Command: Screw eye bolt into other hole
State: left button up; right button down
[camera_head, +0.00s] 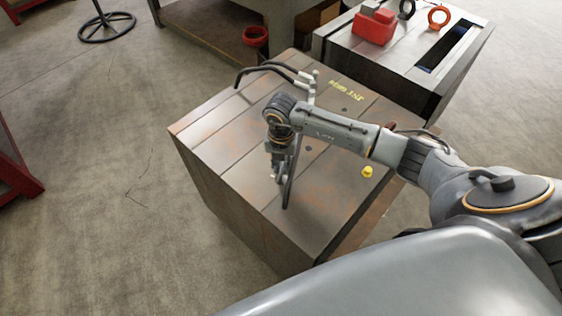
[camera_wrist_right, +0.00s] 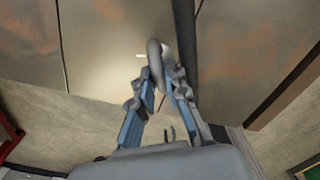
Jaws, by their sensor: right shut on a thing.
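The mould base (camera_head: 235,135) is a large rust-stained steel block in the middle of the head view. My right gripper (camera_head: 276,178) points down over its near part. In the right wrist view my right gripper (camera_wrist_right: 164,82) has its blue-padded fingers shut on a grey rounded piece, which looks like the ring of the eye bolt (camera_wrist_right: 154,52). Its shank and any hole under it are hidden. A dark bar (camera_head: 289,188) runs beside the gripper; it also shows in the right wrist view (camera_wrist_right: 184,35). A dark hole (camera_head: 308,148) shows on the top face. My left gripper is out of view.
A yellow plug (camera_head: 367,171) sits near the block's right edge. Black hoses (camera_head: 262,70) and pale fittings (camera_head: 315,80) rise at its back. A second block (camera_head: 335,50) behind carries a red object (camera_head: 374,28) and an orange eye ring (camera_head: 438,16).

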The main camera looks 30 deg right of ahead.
jog(key=m, duration=0.1)
jog(key=m+p, duration=0.1)
jog(key=shift+s+f+m, duration=0.1)
jog(key=shift+s+m, duration=0.15)
jog(key=shift+m, duration=0.15)
jog(key=shift+f+m, duration=0.15)
jog(key=shift+m, duration=0.45)
jog(key=m+p, duration=0.2)
jog(key=shift+a+r+m, duration=0.1)
jog(key=shift+r+m, duration=0.1)
jog(key=shift+m, duration=0.1)
jog(key=m+p, duration=0.1)
jog(key=m, duration=0.2)
jog(key=shift+m+p, duration=0.75)
jog(key=shift+m, duration=0.45)
jog(key=shift+f+m, duration=0.2)
jog(key=shift+m, duration=0.3)
